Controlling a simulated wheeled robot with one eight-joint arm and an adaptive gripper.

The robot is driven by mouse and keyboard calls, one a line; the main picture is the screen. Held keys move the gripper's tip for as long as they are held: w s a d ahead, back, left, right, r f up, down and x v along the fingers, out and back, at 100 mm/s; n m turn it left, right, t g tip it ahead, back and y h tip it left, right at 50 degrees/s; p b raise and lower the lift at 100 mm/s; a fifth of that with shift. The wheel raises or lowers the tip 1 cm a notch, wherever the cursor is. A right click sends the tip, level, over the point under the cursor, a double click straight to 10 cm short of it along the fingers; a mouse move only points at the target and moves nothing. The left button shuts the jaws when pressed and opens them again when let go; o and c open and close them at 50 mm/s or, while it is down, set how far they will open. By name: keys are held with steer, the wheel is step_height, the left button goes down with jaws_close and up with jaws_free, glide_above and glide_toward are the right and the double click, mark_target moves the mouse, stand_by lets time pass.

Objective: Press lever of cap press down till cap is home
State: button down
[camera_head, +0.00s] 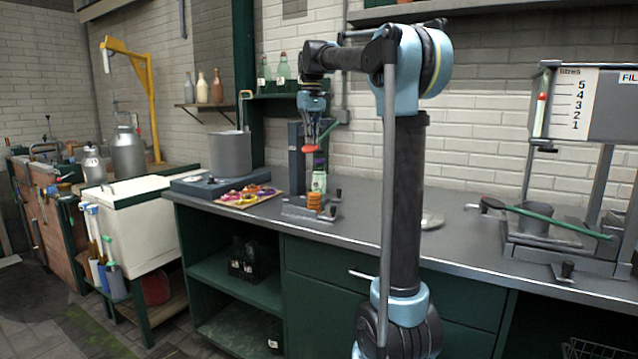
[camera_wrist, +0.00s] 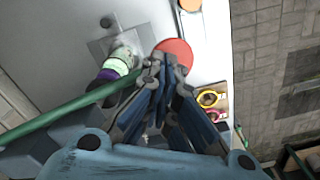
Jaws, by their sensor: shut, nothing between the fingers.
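The cap press (camera_head: 295,152) stands on the bench, a dark column with a green lever (camera_head: 328,131) ending in a red knob (camera_head: 307,150). In the wrist view the lever (camera_wrist: 62,119) runs up to my fingers, and the red knob (camera_wrist: 176,50) shows just beyond the fingertips. My gripper (camera_head: 310,139) is shut and empty, pointing down, right above or against the knob; contact is unclear. A bottle (camera_head: 319,182) stands upright in the press, with a purple cap (camera_wrist: 115,67) under the dark press head (camera_wrist: 103,88). How far the cap sits down is hidden.
An orange stack (camera_head: 314,201) stands before the press. A board (camera_head: 262,199) with coloured rings and a grey pot (camera_head: 230,154) lie to the left. A second green-levered device (camera_head: 545,222) stands to the right. The bench (camera_head: 350,222) between is mostly clear.

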steer(key=shift+s+a+r, duration=0.15)
steer(key=shift+s+r, duration=0.1)
steer(key=shift+r, duration=0.35)
steer(key=shift+s+a+r, duration=0.2)
steer(key=shift+s+r, duration=0.05)
steer(key=shift+r, duration=0.5)
steer(key=shift+s+a+r, duration=0.15)
steer(key=shift+s+r, duration=0.1)
steer(key=shift+r, duration=0.45)
steer(key=r, duration=0.3)
steer(key=shift+s+a, duration=0.2)
steer(key=shift+s, duration=0.1)
step_height(320, 180, up, 6)
stand_by(0.4)
